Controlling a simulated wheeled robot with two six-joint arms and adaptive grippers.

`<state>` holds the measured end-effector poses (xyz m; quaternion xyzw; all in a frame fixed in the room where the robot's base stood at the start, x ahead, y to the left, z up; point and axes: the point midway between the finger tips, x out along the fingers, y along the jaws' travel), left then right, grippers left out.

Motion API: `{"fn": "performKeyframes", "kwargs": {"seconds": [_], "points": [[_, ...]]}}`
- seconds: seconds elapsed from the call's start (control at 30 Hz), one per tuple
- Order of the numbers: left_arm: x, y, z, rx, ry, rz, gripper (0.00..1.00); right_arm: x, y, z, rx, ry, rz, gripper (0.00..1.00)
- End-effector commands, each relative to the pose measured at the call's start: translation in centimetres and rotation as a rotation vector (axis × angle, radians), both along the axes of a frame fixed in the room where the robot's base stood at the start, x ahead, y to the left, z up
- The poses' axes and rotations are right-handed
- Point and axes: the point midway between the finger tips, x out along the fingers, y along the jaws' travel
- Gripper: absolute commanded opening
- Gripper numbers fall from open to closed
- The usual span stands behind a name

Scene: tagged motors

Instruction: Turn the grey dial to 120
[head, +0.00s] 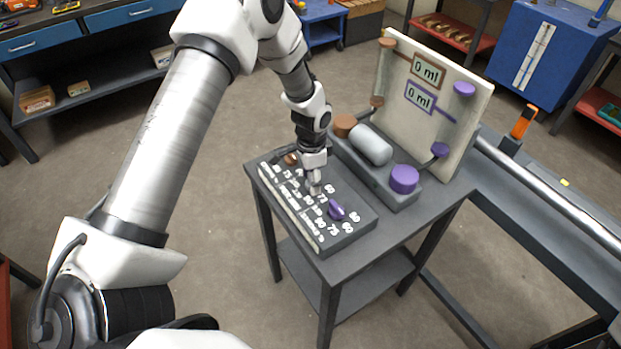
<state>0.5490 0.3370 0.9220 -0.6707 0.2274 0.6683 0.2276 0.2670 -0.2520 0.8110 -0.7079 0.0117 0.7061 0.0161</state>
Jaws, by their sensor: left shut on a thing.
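A grey dial panel (350,235) with white number marks lies on a small grey table. A brown dial (290,159) is at its far left end and a purple dial (336,210) is toward its near right end. My left gripper (314,187) points down onto the panel between these two dials, shut on what appears to be the grey dial. The gripper hides most of that dial, so its pointer and setting cannot be read. My right gripper is not in view.
Behind the panel stands a white board (440,65) with two displays reading 0 ml, above a base with a grey cylinder (370,145) and a purple cap (404,179). A grey bench with a metal rail (550,195) adjoins at right. Open floor lies left of the table.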

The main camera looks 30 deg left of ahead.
Motion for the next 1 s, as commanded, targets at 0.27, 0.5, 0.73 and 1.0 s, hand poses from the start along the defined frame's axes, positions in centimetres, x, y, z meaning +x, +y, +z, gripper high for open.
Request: {"fn": "performKeyframes", "kwargs": {"seconds": [0.27,0.5,0.73,1.0], "points": [[0.0,0.0,-0.3,0.000,0.000,-0.255,0.21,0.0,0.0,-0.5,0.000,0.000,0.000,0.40],[-0.1,-0.1,-0.2,0.000,0.001,-0.483,0.21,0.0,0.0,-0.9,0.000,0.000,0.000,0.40],[-0.1,-0.1,-0.2,0.001,0.002,-0.702,0.21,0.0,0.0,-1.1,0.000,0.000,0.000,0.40],[-0.2,-0.1,-0.2,0.001,0.002,-0.955,0.21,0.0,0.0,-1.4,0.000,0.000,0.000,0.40]]}}
